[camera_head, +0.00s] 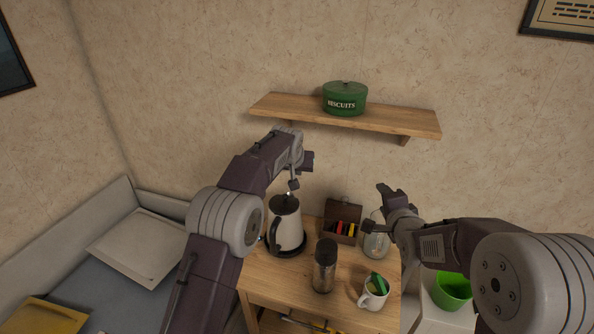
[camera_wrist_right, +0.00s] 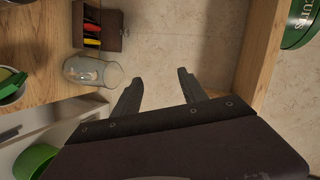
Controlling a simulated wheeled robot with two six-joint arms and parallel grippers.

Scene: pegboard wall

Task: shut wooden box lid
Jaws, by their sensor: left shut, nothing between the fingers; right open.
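The wooden box (camera_head: 341,232) stands on the wooden table against the wall, with colored items inside. Its lid (camera_head: 343,208) is raised, tilted back toward the wall. In the right wrist view the open box (camera_wrist_right: 112,38) shows at the upper left. My left gripper (camera_head: 292,186) is shut and empty, above the white kettle and left of the box. My right gripper (camera_head: 374,208) is open and empty, just right of the box and above the glass jar; it also shows in the right wrist view (camera_wrist_right: 158,80), apart from the box.
A white kettle (camera_head: 287,221) stands left of the box, a glass jar (camera_head: 376,243) right of it. A dark flask (camera_head: 325,268) and a white mug (camera_head: 373,293) stand in front. A wall shelf (camera_head: 400,121) with a green biscuit tin (camera_head: 345,98) hangs above.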

